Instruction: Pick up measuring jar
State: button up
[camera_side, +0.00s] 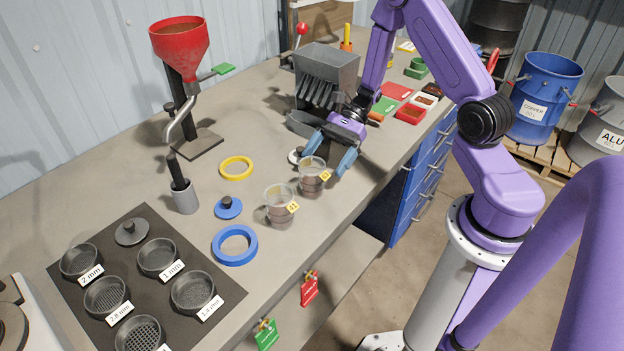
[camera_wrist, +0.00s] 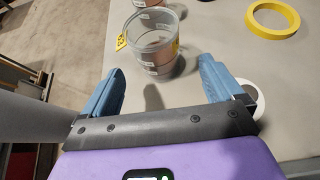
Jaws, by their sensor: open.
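Two clear measuring jars with brownish contents and yellow tags stand upright on the workbench. The nearer jar to my gripper (camera_side: 312,180) also shows in the wrist view (camera_wrist: 153,58), just beyond the fingertips and roughly in line with the gap between them. The second jar (camera_side: 279,210) stands beside it, farther from my gripper, and is cut off at the top of the wrist view (camera_wrist: 160,14). My gripper (camera_side: 327,161) has its blue fingers spread, with nothing between them. In the side view the fingers partly overlap the area behind the nearer jar.
A white round piece (camera_side: 296,156) lies by one finger. Yellow ring (camera_side: 236,160), blue ring (camera_side: 234,260) and blue lid (camera_side: 228,208) lie to the left. A grey slotted box (camera_side: 326,80) stands behind my gripper. The bench edge is close on the jars' right.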

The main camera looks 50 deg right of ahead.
aim_at(320, 169)
jog(key=shift+s+x, duration=0.2)
jog(key=shift+x, duration=2.5)
jog(key=shift+c, duration=0.3)
jog(key=c, duration=1.2)
jog(key=shift+r, duration=0.2)
